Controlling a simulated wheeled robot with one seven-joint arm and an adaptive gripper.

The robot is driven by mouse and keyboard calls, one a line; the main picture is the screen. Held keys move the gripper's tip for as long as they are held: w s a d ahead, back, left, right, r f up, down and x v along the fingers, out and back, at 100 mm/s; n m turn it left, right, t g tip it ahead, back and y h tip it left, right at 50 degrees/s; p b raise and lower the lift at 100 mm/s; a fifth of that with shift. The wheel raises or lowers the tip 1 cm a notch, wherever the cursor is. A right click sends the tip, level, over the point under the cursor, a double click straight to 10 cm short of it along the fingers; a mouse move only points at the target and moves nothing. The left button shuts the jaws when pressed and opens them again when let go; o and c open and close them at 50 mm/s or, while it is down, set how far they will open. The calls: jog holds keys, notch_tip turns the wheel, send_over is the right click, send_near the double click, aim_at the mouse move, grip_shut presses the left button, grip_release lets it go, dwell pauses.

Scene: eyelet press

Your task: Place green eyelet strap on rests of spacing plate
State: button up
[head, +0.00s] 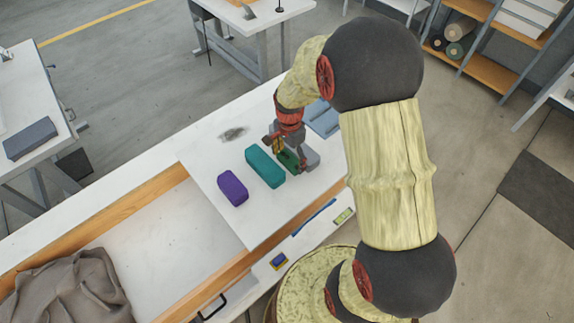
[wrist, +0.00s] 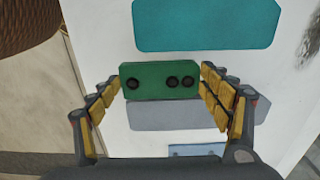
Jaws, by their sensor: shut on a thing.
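The green eyelet strap (wrist: 148,88) is held end to end between the fingertips of my gripper (wrist: 161,78) in the wrist view. In the head view the strap (head: 289,161) is partly hidden by my gripper (head: 287,152), over the white table. A light blue plate (head: 322,118) lies behind my wrist, partly covered by the arm. Its edge, with small dark marks, shows at the bottom of the wrist view (wrist: 196,150). I cannot make out any rests on it.
A teal block (head: 265,166) lies just left of the strap, and a purple block (head: 232,188) lies farther left. A grey patch (wrist: 180,116) shows below the strap in the wrist view; I cannot tell whether it is a shadow. Brown cloth (head: 70,295) lies at the lower left.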

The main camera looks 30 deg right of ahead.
aim_at(287, 160)
jog(key=shift+w+a+f, duration=0.1)
jog(key=shift+a+f, duration=0.05)
jog(key=shift+f, duration=0.2)
jog(key=shift+w+a+f+b, duration=0.15)
jog(key=shift+f+b, duration=0.25)
jog(key=shift+f, duration=1.25)
jog(key=o, duration=1)
jog(key=shift+f, duration=0.15)
jog(key=shift+o, duration=0.2)
